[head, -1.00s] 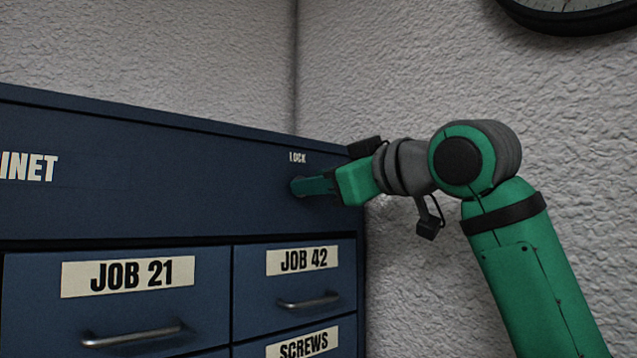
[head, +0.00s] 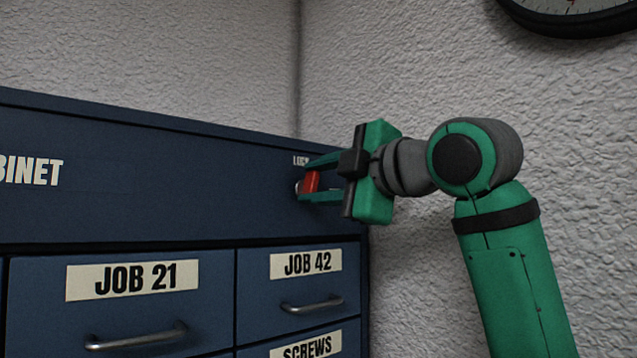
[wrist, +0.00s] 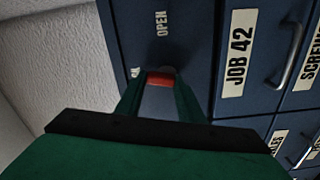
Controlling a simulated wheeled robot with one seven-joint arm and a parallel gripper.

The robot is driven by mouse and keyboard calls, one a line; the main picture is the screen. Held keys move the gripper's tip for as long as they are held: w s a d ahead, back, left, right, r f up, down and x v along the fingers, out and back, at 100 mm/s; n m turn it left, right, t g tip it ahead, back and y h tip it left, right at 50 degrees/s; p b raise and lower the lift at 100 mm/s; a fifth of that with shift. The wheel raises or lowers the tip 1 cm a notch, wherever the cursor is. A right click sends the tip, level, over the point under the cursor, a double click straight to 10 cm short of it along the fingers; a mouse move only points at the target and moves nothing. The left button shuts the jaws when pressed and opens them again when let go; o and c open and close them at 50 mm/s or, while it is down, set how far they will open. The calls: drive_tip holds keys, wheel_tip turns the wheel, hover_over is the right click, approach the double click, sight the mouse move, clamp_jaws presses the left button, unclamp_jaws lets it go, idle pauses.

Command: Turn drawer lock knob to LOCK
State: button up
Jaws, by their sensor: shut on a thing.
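The red lock knob (head: 311,181) is on the blue cabinet's front panel, near its right edge. In the wrist view the knob (wrist: 160,80) sits between the two fingertips. The OPEN label (wrist: 162,22) shows beyond it there, to the knob's right on the cabinet.
Drawers labelled JOB 21 (head: 134,280) and JOB 42 (head: 306,263) are below the panel, with metal handles and fronts closed. A textured wall (head: 420,80) stands close behind and right of the cabinet. A clock (head: 565,12) hangs at upper right.

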drive_tip(key=shift+a+f+n, duration=0.1)
drive_tip(key=shift+a+n, duration=0.05)
drive_tip(key=shift+n, duration=1.15)
drive_tip(key=shift+s+n, duration=0.1)
drive_tip(key=shift+n, duration=0.2)
drive_tip(key=o, duration=1.1)
drive_tip(key=shift+c, duration=0.2)
drive_tip(key=v, duration=1.1)
